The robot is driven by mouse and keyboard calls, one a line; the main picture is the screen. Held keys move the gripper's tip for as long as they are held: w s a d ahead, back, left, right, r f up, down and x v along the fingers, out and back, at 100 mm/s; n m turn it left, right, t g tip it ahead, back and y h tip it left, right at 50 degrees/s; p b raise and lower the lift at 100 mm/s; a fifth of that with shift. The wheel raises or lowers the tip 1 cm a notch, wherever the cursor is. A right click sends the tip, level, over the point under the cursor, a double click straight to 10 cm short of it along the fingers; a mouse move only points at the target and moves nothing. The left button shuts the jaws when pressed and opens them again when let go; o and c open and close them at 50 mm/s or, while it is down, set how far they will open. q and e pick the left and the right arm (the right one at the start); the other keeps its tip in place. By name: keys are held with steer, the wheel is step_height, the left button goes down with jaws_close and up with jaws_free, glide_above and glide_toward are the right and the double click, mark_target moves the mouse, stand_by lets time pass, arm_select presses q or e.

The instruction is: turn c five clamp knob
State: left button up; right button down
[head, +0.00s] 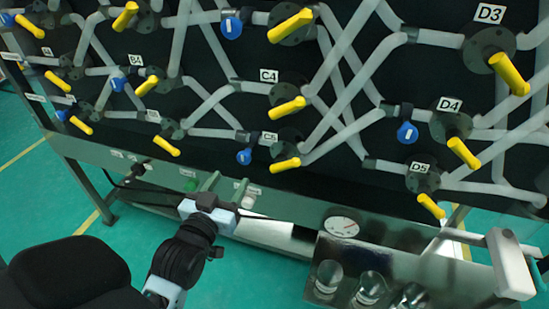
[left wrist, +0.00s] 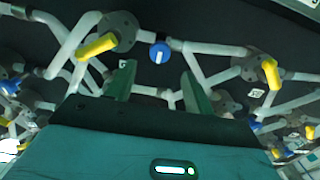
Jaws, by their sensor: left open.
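The C5 label (head: 271,138) is on the dark panel in the head view. A blue clamp knob (head: 244,157) sits just below and left of it, with a yellow valve handle (head: 285,164) to its right. My left gripper (head: 226,181) is below and left of this blue knob, open and empty, its two green fingers pointing up toward the panel. In the left wrist view the open fingers (left wrist: 158,70) frame a blue knob (left wrist: 160,53) ahead of them, apart from it. A yellow handle (left wrist: 97,46) is to its left. No label is readable there. My right gripper is not seen.
Grey pipes and other valves surround the knob, including the C4 handle (head: 288,108) above and the D5 handle (head: 431,206) to the right. A metal rail runs below the panel. Green floor is open at left.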

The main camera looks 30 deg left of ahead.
mark_target(243, 159)
arm_select(q)
steer(key=shift+b+x, duration=0.3)
steer(key=shift+x, duration=3.55)
steer(key=shift+r, duration=0.15)
steer(key=c, duration=0.9)
